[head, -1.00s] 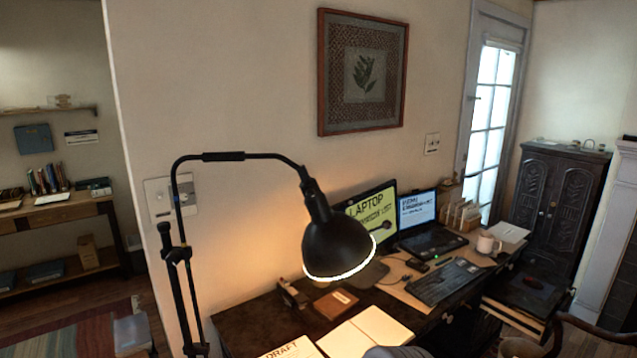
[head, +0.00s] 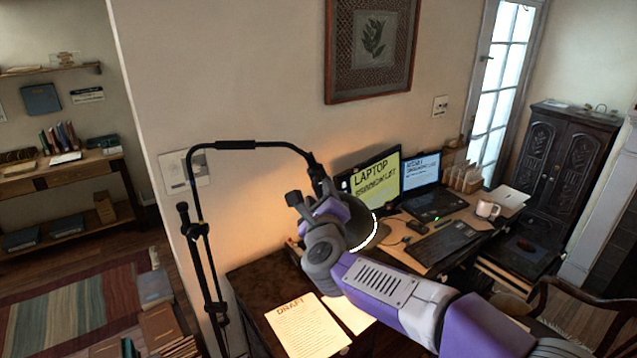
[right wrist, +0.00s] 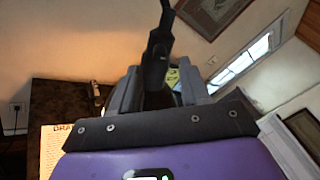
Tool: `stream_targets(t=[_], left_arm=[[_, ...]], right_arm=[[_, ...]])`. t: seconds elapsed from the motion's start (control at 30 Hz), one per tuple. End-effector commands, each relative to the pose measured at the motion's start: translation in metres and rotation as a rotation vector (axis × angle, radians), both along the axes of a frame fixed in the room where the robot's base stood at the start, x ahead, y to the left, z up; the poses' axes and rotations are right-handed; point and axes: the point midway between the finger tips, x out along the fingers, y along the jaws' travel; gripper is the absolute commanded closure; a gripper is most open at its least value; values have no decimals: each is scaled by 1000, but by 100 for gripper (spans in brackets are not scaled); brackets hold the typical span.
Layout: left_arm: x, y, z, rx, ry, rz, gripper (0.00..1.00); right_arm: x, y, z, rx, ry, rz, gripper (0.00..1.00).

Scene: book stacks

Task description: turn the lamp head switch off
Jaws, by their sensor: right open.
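The black lamp has a thin bent arm (head: 235,145) reaching right to its head. In the head view my right gripper (head: 318,190) is at the lamp head (head: 377,232) and covers most of it; part of its glowing rim still shows, so the lamp is lit. In the right wrist view the lamp's dark neck (right wrist: 154,62) stands between the two grey fingers of my open right gripper (right wrist: 158,75). I cannot tell whether a finger touches it. I cannot make out the switch. My left gripper is not in view.
The wall (head: 260,80) stands close behind the lamp. The lamp's upright (head: 205,270) is left of the desk.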

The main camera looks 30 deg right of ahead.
Motion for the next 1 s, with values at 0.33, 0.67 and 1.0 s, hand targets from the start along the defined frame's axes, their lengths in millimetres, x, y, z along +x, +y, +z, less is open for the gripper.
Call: stream_targets(t=[0.33,0.67,1.0], left_arm=[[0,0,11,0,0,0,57],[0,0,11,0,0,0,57],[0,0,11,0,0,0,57]], right_arm=[[38,-19,1,-3,1,1,54],[42,-20,0,-4,1,2,54],[42,-20,0,-4,1,2,100]])
